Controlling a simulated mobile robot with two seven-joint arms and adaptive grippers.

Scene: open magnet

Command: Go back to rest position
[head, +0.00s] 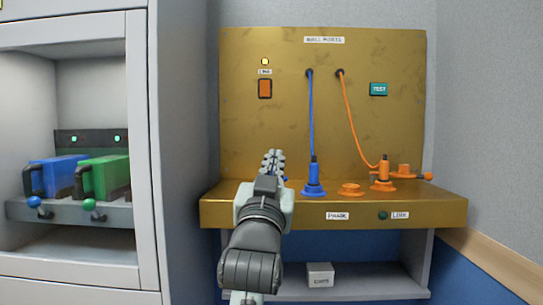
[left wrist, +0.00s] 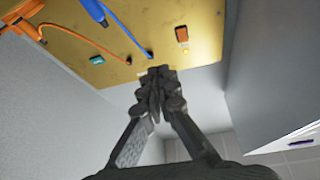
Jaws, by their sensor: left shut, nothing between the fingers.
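My left gripper (head: 273,160) is shut and empty in the head view. It is in front of the wall ports panel (head: 330,125), over the left part of the gold shelf, left of the blue plug. In the left wrist view my left gripper (left wrist: 158,75) shows its dark fingers together, pointing toward the panel. The blue plug (head: 313,180) stands upright on the shelf with a blue cable rising to the panel. An orange plug (head: 384,175) stands further right, with an orange cable. My right gripper does not show in either view.
The gold shelf (head: 240,214) has an orange socket (head: 350,189) between the plugs. A grey cabinet at the left holds a blue box (head: 55,175) and a green box (head: 103,175). A small white box (head: 320,274) sits on the lower shelf. A grey wall bounds the right side.

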